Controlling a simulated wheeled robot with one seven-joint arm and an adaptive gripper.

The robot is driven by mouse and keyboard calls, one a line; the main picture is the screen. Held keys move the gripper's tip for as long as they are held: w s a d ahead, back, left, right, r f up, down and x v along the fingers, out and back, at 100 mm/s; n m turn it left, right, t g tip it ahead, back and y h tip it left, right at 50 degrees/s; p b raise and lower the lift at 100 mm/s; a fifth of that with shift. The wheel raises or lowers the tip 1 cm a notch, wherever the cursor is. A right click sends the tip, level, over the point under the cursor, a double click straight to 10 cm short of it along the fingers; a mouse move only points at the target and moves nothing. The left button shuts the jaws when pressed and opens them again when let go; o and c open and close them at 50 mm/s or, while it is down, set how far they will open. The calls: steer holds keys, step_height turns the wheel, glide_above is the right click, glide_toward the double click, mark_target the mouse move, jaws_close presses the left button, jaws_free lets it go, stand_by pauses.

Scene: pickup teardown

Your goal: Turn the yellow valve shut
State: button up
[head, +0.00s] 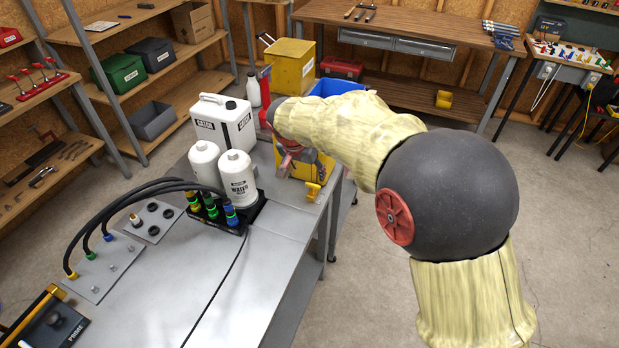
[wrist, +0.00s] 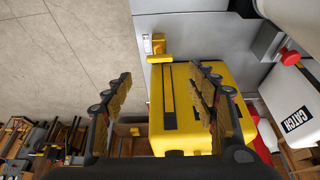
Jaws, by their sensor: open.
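The yellow valve (head: 313,191) is a small lever at the right edge of the grey bench, in front of a yellow container (head: 323,167). In the wrist view the valve (wrist: 158,46) shows its yellow handle beside a pale fitting, against the grey bench side. My gripper (wrist: 161,75) is open and empty, with its two fingers spread wide. The valve lies beyond the fingertips, between their lines and apart from them. The yellow container (wrist: 184,135) with black stripes shows between and behind the fingers. In the head view my arm hides most of my gripper.
A white jug (head: 222,123) and two white bottles (head: 238,178) stand on the bench left of the valve. Black hoses (head: 130,195) arch across the bench. A red knob (wrist: 289,57) shows in the wrist view.

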steer(key=shift+v, duration=1.35)
steer(key=s+d+f+n+g, duration=0.1)
steer(key=s+d+n, duration=0.15)
steer(key=s, duration=0.35)
steer(key=s+d+f+n+g, duration=0.1)
steer(key=s+d+n, duration=0.15)
steer(key=s, duration=0.25)
steer(key=s+d+r+t, duration=0.1)
steer(key=s+d+r, duration=0.4)
steer(key=s+d, duration=0.3)
steer(key=s+d+r+t+y, duration=0.1)
steer(key=s+d+r, duration=0.5)
steer(key=s, duration=0.9)
steer(key=shift+d+m+t+y, duration=0.35)
steer(key=shift+d+t, duration=0.35)
steer(key=shift+d, duration=0.95)
